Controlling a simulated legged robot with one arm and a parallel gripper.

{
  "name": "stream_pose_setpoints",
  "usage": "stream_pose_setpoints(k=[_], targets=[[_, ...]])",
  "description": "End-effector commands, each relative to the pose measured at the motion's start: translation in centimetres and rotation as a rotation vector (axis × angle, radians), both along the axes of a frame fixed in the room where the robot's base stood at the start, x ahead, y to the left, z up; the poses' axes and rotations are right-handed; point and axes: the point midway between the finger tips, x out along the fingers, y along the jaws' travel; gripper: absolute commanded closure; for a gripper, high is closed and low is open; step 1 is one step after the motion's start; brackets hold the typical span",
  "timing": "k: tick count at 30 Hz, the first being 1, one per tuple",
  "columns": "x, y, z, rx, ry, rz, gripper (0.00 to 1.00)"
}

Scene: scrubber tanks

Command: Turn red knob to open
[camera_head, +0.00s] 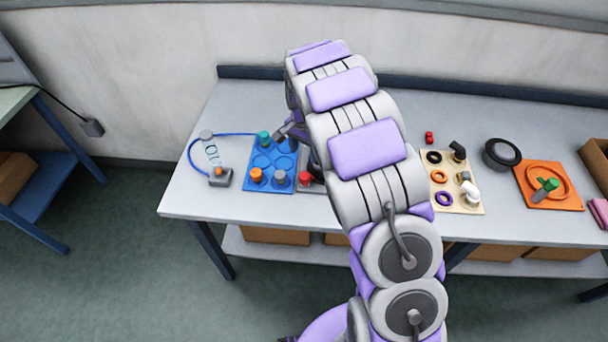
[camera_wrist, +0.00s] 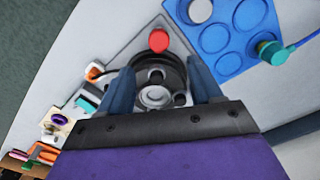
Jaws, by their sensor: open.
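The red knob (camera_wrist: 158,40) stands on a grey plate (camera_wrist: 130,52) in the wrist view, just beyond my fingertips. My gripper (camera_wrist: 163,68) is open, with one dark blue finger on each side of a round grey fitting and a black loop on the same plate. No finger touches the red knob. In the head view the red knob (camera_head: 305,178) shows at the plate's front, right of the blue board. My arm hides most of that plate and much of my gripper there.
The blue board (camera_head: 266,160) with green, orange and grey knobs adjoins the plate on the left. A blue cable and grey box (camera_head: 220,180) lie further left. A beige board (camera_head: 458,208), black round part (camera_head: 502,153) and orange board (camera_head: 548,183) lie to the right.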

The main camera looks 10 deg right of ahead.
Motion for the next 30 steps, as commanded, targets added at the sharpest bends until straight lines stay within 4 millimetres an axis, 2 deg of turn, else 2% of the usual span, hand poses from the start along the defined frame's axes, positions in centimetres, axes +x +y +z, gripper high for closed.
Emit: stream_pose_setpoints(k=[1,3,15,21,30], targets=[[-0.2,0.0,-1.3,0.001,0.008,0.0,0.35],[-0.2,0.0,-2.7,0.001,0.006,0.0,0.35],[-0.1,0.0,-9.6,0.0,0.003,0.001,0.35],[-0.1,0.0,-11.0,0.0,0.0,0.001,0.35],[0.0,0.0,-11.2,0.0,-0.001,0.001,0.35]])
